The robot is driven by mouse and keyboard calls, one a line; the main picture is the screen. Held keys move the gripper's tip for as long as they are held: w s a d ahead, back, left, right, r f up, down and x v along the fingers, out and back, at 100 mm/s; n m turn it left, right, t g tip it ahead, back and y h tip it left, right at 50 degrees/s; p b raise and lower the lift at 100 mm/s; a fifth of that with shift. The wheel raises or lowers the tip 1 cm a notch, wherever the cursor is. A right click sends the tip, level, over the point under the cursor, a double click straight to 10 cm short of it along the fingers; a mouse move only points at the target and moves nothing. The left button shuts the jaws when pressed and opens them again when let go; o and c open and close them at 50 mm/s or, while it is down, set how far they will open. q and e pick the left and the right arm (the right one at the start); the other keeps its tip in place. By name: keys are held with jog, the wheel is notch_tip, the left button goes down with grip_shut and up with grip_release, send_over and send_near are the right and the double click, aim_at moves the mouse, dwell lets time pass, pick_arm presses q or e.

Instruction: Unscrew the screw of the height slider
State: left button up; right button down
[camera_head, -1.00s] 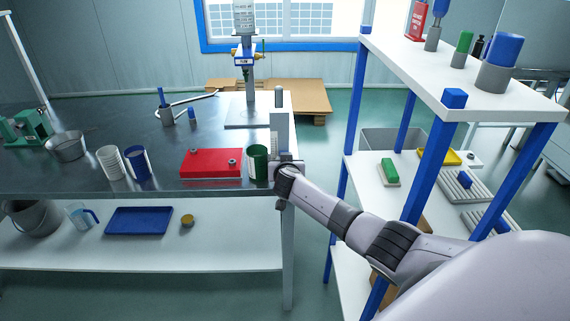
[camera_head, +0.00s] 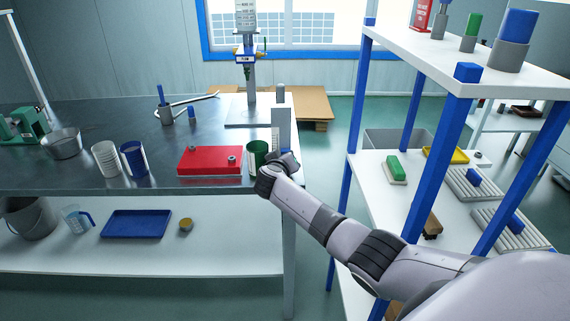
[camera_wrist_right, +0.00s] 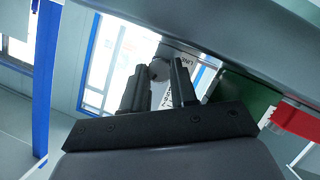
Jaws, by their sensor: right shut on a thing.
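My left gripper is in neither view.
A green can (camera_head: 258,152) stands close left of my right gripper, beside a red block (camera_head: 210,160). A shelf rack with blue posts (camera_head: 427,160) stands to the right of my arm. The bench (camera_head: 90,120) has clear space behind the cups.

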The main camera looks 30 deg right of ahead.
dwell(0.4)
jog(key=c, duration=0.9)
grip_release()
